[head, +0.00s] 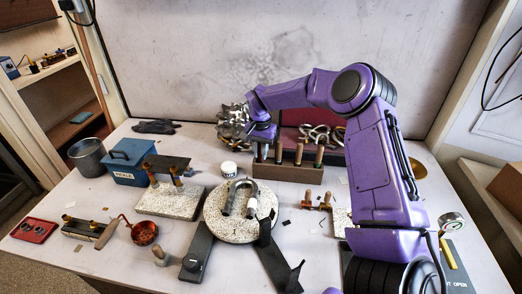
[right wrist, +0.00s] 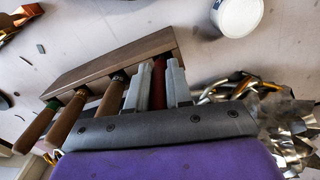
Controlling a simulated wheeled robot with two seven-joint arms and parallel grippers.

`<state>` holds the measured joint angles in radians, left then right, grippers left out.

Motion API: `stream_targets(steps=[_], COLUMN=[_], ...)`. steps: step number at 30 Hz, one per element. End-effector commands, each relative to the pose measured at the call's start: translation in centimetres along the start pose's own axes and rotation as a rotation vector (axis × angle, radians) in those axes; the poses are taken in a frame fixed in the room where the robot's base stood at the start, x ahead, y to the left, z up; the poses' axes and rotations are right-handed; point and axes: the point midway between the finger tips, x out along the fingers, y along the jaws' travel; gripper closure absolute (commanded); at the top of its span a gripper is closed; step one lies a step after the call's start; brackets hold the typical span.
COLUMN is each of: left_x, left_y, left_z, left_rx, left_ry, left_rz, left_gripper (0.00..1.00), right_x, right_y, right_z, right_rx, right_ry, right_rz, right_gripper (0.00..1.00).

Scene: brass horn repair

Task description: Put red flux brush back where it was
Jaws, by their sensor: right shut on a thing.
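My right gripper (head: 264,148) is at the left end of a brown wooden rack (head: 287,172) in the head view. In the right wrist view the same gripper (right wrist: 158,75) is shut on the red flux brush (right wrist: 158,84), whose red handle shows between the two grey fingers. The brush lies in line with the end of the rack (right wrist: 105,66); its lower end is hidden, so I cannot tell whether it sits in a slot. Several wooden-handled tools (right wrist: 111,97) stand in the rack beside the gripper. My left gripper is in neither view.
A white jar (head: 229,169) stands left of the rack. Crumpled silvery metal (head: 232,122) lies behind the gripper. A round stone plate (head: 227,226) with a bent metal piece is in front. A blue box (head: 131,161) stands at the left. My right arm covers the table's right side.

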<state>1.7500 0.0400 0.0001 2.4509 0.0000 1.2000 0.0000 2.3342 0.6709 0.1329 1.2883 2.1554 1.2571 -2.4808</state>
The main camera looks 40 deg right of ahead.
Motion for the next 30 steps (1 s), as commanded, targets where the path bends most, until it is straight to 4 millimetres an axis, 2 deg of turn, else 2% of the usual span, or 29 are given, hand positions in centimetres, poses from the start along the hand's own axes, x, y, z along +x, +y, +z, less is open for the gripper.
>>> stream_targets(steps=[7, 8, 10, 18, 21, 23, 30], left_x=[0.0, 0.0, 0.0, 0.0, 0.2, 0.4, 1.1], left_y=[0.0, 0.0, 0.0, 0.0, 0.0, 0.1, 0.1], left_z=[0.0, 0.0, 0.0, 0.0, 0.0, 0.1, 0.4], left_rx=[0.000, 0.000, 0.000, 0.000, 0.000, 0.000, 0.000], left_ry=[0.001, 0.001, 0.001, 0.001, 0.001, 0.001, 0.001], left_rz=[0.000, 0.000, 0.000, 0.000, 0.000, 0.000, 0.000], left_gripper=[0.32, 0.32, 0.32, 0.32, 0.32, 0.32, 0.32], right_x=[0.5, 0.5, 0.5, 0.4, -0.3, -1.3, -7.4], right_y=[0.0, 0.0, 0.1, 0.1, 0.0, 0.0, 0.0], right_z=[0.1, 0.1, 0.0, 0.0, 0.0, 0.0, 0.0], right_rx=[-0.001, -0.001, 0.000, 0.000, 0.000, -0.001, 0.001], right_ry=[-0.001, -0.001, -0.001, 0.000, 0.000, 0.002, 0.001], right_rz=[0.001, 0.001, 0.000, -0.001, -0.003, -0.005, -0.005], right_gripper=[1.00, 0.77, 0.55, 0.55, 0.55, 0.55, 0.55])
